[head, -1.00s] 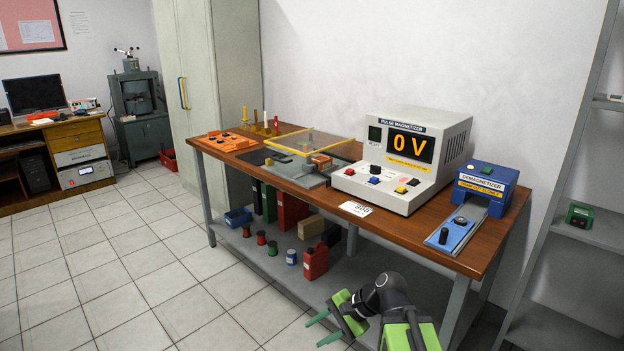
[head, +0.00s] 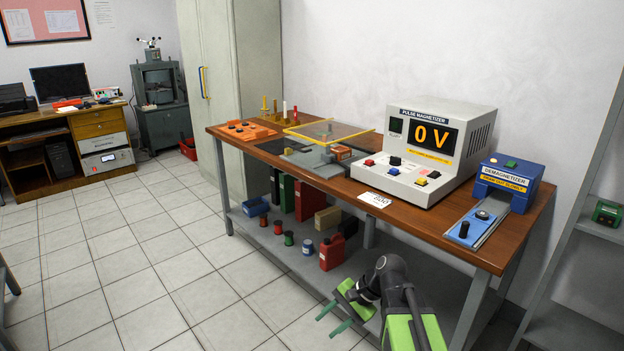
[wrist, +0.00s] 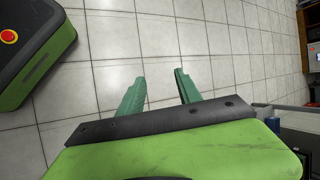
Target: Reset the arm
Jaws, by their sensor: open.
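My gripper (head: 335,319) is low at the bottom of the head view, in front of the bench and below its top. Its two green fingers are apart with nothing between them. In the wrist view my gripper (wrist: 160,92) is also open and empty, with only floor tiles beyond the fingertips. My arm is folded, with its dark joint and green links at the lower right of the head view.
The wooden bench (head: 455,235) carries a pulse magnetizer (head: 430,150) reading 0 V and a blue demagnetizer (head: 510,180). Bottles and containers stand on its lower shelf (head: 270,275). A grey rack (head: 575,280) is at right. Tiled floor (head: 120,260) at left is clear.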

